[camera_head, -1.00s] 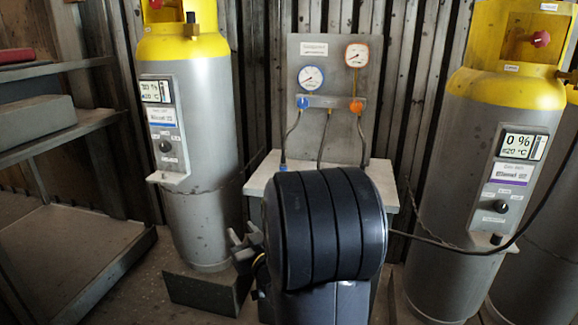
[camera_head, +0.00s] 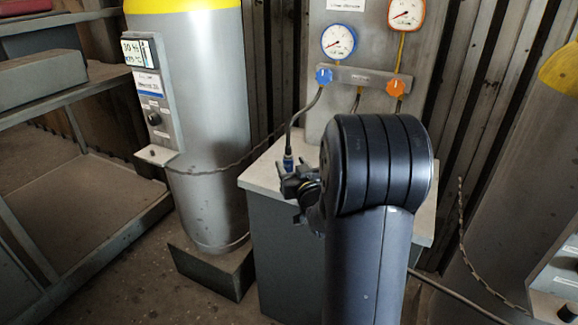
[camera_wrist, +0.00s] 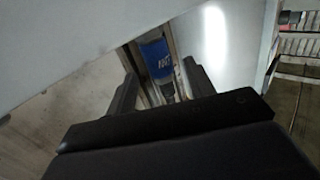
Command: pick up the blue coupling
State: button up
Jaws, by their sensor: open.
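The blue coupling (camera_head: 288,161) stands upright on the pale top of a grey cabinet, at the end of a dark hose from the blue valve. It shows in the wrist view as a blue body with white lettering (camera_wrist: 157,58), lined up between my fingers. My gripper (camera_head: 291,180) is open beside the coupling in the head view. In the wrist view my gripper (camera_wrist: 158,88) has one finger on each side of the coupling's line. I cannot tell whether the coupling is fully between the fingers or just beyond the tips. My arm hides part of the cabinet top.
The cabinet top (camera_head: 262,172) bears a gauge panel (camera_head: 358,118) with blue and orange valves and hoses. A gas cylinder (camera_head: 205,120) stands on a dark plinth at left, with a chain behind the cabinet. Shelves (camera_head: 75,85) line the left. Another cylinder (camera_head: 500,225) stands at right.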

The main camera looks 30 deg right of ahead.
aim_at(290, 162)
jog(key=w, duration=0.3)
jog(key=shift+w+d, duration=0.15)
jog(key=shift+w, duration=0.05)
jog(key=shift+c, duration=0.5)
jog(key=shift+r, duration=0.1)
grip_shut()
